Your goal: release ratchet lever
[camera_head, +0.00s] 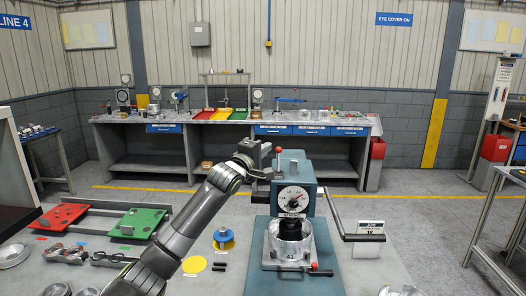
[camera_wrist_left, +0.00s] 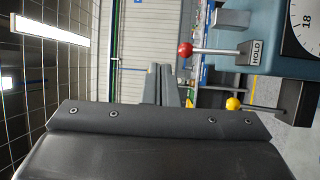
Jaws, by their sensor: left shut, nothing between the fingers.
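The ratchet lever is a thin rod with a red ball knob (camera_wrist_left: 185,49), next to a HOLD label (camera_wrist_left: 257,53) on the blue-green press in the wrist view. In the head view the red knob (camera_head: 278,150) stands at the upper left of the press (camera_head: 305,168). My left gripper (camera_head: 263,162) is beside the press head, close to the knob. In the wrist view its fingers (camera_wrist_left: 167,88) are shut and empty, below and left of the knob, apart from it there. My right gripper is not in view.
A dial (camera_head: 293,198) is on the press front, with a metal cup (camera_head: 290,243) below. A long lever with a black handle (camera_head: 363,238) reaches out right. Red (camera_head: 62,217) and green (camera_head: 138,223) trays lie left. A yellow knob (camera_wrist_left: 233,103) shows in the wrist view.

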